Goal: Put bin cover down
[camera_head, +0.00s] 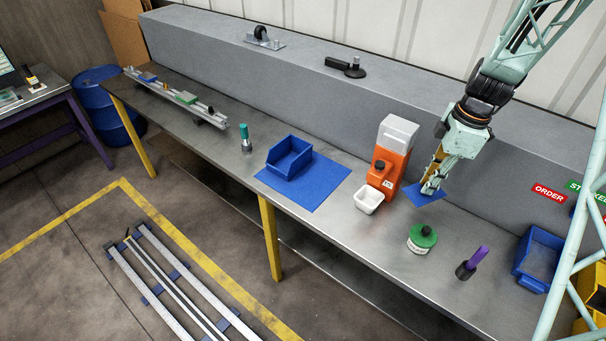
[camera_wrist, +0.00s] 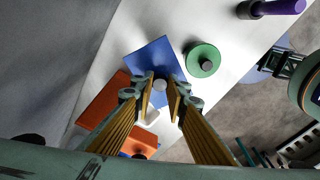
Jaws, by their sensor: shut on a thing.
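The bin cover (camera_head: 413,194) is a flat blue square plate under my gripper (camera_head: 431,190), right of the orange dispenser. In the wrist view the cover (camera_wrist: 150,56) has a round grey knob between the fingertips of my gripper (camera_wrist: 162,90). My gripper is shut on this knob, pointing down. I cannot tell whether the cover touches the metal table or hangs just above it. An open blue bin (camera_head: 290,158) stands on a blue mat (camera_head: 326,176) left of the dispenser, with no cover on it.
The orange and white dispenser (camera_head: 391,158) and a small white cup (camera_head: 369,200) stand close left of my gripper. A green-lidded jar (camera_head: 421,238), a purple-handled tool (camera_head: 471,264) and another blue bin (camera_head: 538,261) are to the right. A grey ledge (camera_head: 330,108) runs behind.

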